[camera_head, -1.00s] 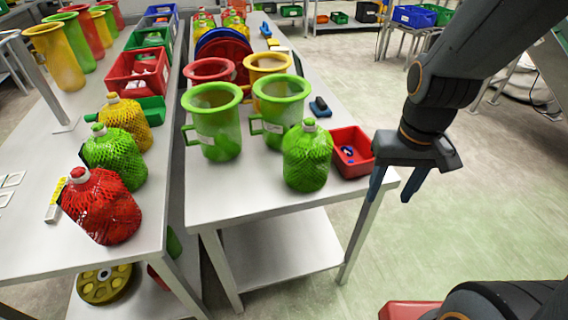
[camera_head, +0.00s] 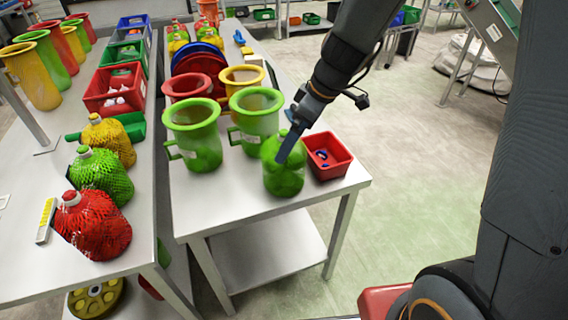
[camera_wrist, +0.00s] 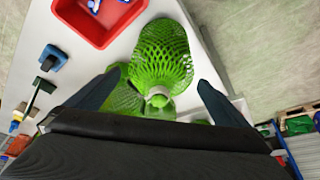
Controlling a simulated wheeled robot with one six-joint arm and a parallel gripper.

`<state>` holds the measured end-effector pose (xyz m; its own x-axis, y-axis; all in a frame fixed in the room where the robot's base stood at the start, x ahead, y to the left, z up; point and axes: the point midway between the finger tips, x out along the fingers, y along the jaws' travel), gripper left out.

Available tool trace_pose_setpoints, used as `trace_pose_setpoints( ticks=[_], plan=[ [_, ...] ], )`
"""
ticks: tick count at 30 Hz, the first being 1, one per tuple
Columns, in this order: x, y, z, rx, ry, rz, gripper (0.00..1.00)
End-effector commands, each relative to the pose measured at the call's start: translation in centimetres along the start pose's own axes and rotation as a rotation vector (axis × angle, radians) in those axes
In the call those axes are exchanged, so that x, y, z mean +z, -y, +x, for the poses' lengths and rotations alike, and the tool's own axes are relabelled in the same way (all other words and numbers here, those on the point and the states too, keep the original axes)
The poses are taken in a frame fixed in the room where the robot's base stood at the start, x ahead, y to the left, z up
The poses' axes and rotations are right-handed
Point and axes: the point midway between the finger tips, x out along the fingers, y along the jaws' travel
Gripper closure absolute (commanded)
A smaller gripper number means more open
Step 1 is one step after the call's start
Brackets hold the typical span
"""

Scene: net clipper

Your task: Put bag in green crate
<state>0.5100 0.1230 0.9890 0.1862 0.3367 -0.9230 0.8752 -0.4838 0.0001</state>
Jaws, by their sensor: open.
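A green net bag (camera_head: 284,176) with a green cap stands upright on the front of the right table. My gripper (camera_head: 289,148) is directly over it, pointing down. In the wrist view the bag (camera_wrist: 160,55) lies between the two spread fingers of my gripper (camera_wrist: 155,88), which are apart from each other with a gap on each side. Part of the bag's top is hidden by a finger in the head view. A green crate (camera_head: 124,53) sits on the left table, behind the red crate and in front of a blue one. Another similar green net bag (camera_head: 100,178) stands on the left table.
A small red bin (camera_head: 327,157) is close to the right of the bag. Green funnel-like jugs (camera_head: 192,130) stand just behind and left. Yellow (camera_head: 109,140) and red (camera_head: 92,225) net bags and a red crate (camera_head: 114,93) are on the left table. An aisle separates the tables.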

Motion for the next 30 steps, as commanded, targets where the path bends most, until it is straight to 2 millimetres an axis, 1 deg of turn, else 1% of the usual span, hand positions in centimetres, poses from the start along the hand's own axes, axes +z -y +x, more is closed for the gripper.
trace_pose_setpoints(
  ticks=[3,11,18,22,29,30],
  plan=[
    [0.0,0.1,1.3,-0.002,0.002,0.000,0.00],
    [0.0,0.3,3.4,-0.003,0.004,0.002,0.00],
    [-0.1,0.3,6.3,-0.002,0.003,0.002,0.00],
    [-0.1,0.3,7.0,-0.001,0.003,0.001,0.00],
    [-0.1,0.3,7.1,0.000,0.002,0.000,0.00],
    [-0.1,0.3,7.1,0.000,0.002,0.000,0.03]
  ],
)
